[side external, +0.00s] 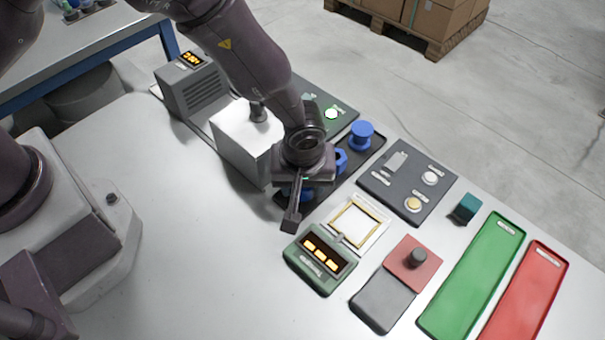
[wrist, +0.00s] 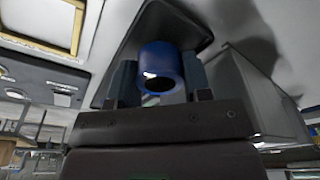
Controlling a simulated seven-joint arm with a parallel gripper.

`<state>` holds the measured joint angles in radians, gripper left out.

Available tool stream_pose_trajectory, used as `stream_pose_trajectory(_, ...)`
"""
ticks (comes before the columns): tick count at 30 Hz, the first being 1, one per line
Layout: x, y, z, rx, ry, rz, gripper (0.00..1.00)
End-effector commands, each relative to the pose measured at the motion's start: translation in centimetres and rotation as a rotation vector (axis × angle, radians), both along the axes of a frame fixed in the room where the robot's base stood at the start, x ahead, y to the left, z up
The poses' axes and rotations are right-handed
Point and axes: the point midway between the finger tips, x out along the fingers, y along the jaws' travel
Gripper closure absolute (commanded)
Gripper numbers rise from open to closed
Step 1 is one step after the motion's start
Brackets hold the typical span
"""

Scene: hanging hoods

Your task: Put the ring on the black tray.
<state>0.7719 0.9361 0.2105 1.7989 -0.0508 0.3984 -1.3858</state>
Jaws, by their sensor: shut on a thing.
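The black tray (side external: 368,151) lies on the white table, running diagonally under my gripper in the side view. My gripper (wrist: 160,83) is over the tray, its two fingers shut on a blue ring (wrist: 160,62) with a dark hole. In the wrist view, the black tray (wrist: 187,24) lies behind the ring; I cannot tell whether the ring touches it. In the side view, my wrist hides most of the fingers and the held ring. A blue spool-shaped piece (side external: 361,134) stands at the tray's far end, and another blue piece (side external: 341,160) shows partly beside my wrist.
A white box (side external: 240,145) stands close on the left of my gripper. A white-and-gold frame (side external: 357,222), a green display unit (side external: 319,260) and a dark panel (side external: 407,183) lie to the right. Green (side external: 473,275) and red (side external: 530,295) trays lie farther right. The front-left table is clear.

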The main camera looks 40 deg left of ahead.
Motion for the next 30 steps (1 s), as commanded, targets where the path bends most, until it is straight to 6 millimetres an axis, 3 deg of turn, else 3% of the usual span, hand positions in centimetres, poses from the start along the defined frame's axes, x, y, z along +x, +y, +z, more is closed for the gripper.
stream_pose_trajectory(29,0.0,0.0,-1.2,0.001,0.001,0.000,0.79)
stream_pose_trajectory(30,0.0,0.0,-1.1,0.000,0.000,0.000,0.46)
